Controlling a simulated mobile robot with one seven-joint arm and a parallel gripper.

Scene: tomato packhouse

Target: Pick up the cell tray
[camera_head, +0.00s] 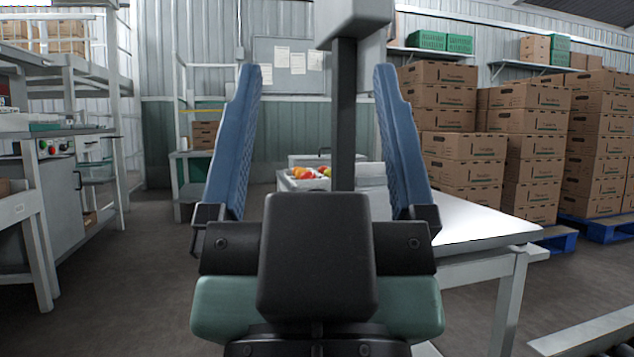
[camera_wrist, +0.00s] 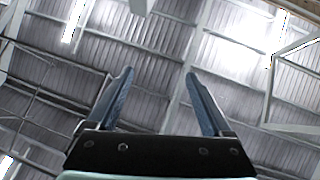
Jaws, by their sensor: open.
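My gripper (camera_head: 316,72) stands upright in the middle of the head view, its two blue fingers wide apart with nothing between them. In the wrist view my gripper (camera_wrist: 160,76) is also open and empty, pointing at the roof. Behind it in the head view, a pale tray (camera_head: 297,186) holds red, orange and yellow round fruit. It stands at the far end of a white table, apart from my gripper and partly hidden by it. I cannot tell whether this is the cell tray; no cells are visible.
The white table (camera_head: 480,219) reaches toward me on the right, its near top bare. Stacked cartons (camera_head: 463,173) stand behind it, some on blue pallets (camera_head: 597,228). A workbench (camera_head: 60,190) stands at the left. The floor (camera_head: 150,255) between is clear.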

